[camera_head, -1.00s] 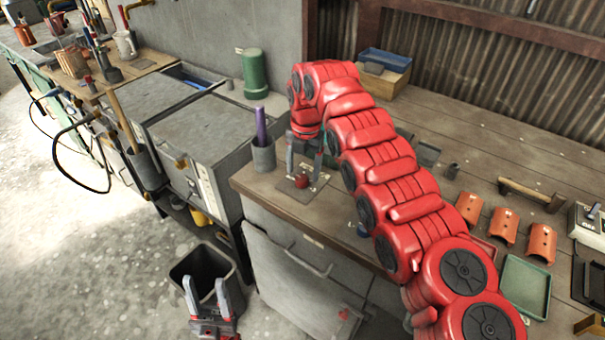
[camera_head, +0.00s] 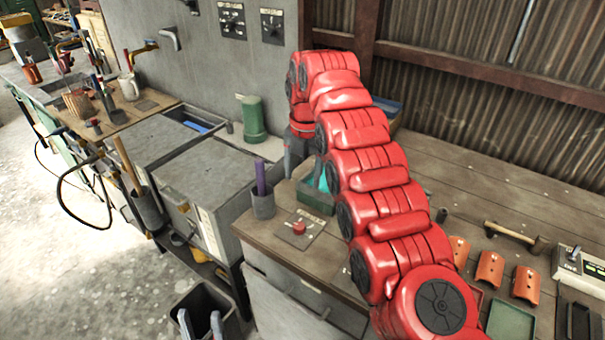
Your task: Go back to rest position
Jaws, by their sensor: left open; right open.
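My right arm is red and reaches across the workbench (camera_head: 535,182) from the lower right. The arm partly hides that bin. My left gripper (camera_head: 201,325) is open at the bottom edge, in front of a black bin (camera_head: 205,298); only its grey fingertips show. A red button (camera_head: 299,228) on a grey plate sits on the bench corner, clear of the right gripper.
A grey cup with a purple rod (camera_head: 262,204) stands beside the button. Several orange curved pieces (camera_head: 490,268), a hammer-like tool (camera_head: 511,236) and a green tray (camera_head: 510,321) lie at right. A green canister (camera_head: 253,121) stands behind. The floor (camera_head: 90,285) at left is open.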

